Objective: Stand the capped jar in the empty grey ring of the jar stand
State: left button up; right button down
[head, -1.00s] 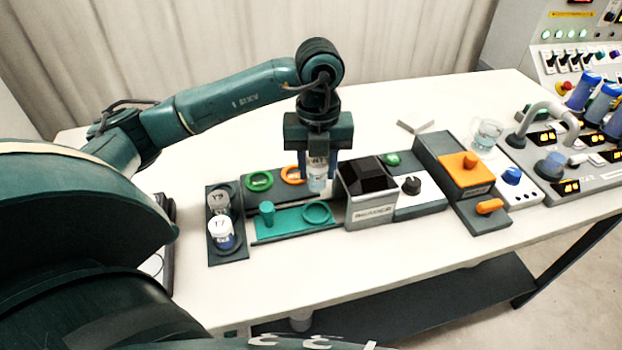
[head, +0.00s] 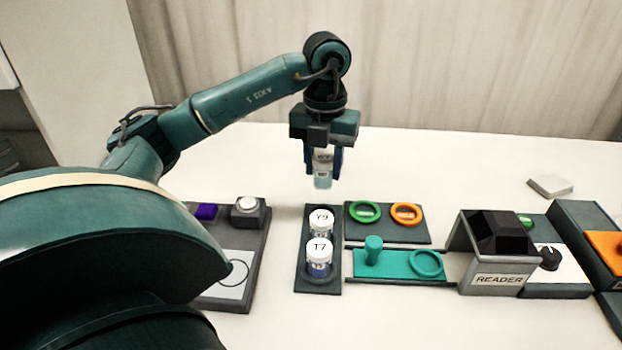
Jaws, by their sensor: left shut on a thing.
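My left gripper (head: 323,165) points down and is shut on a clear capped jar (head: 322,180) with pale blue-green contents. It holds the jar upright, in the air beyond the far end of the dark jar stand (head: 301,284). Two white-capped jars stand in the jar stand: Y9 (head: 321,219) at the back and T7 (head: 319,249) in front, with blue contents. I cannot make out an empty grey ring; jar Y9 may hide the stand's far part. My right gripper is not in view.
Right of the stand are a plate with a green ring (head: 365,212) and an orange ring (head: 406,214), a teal slide (head: 397,264) and the grey reader (head: 497,281). A dark pad with a button box (head: 249,211) lies left. The table behind is mostly clear.

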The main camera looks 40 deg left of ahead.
aim_at(324, 181)
pick_arm(q)
notch_tip(324, 181, down, 4)
jog(key=shift+d, duration=0.15)
jog(key=shift+f, duration=2)
jog(key=shift+f, duration=0.1)
jog(key=o, duration=1)
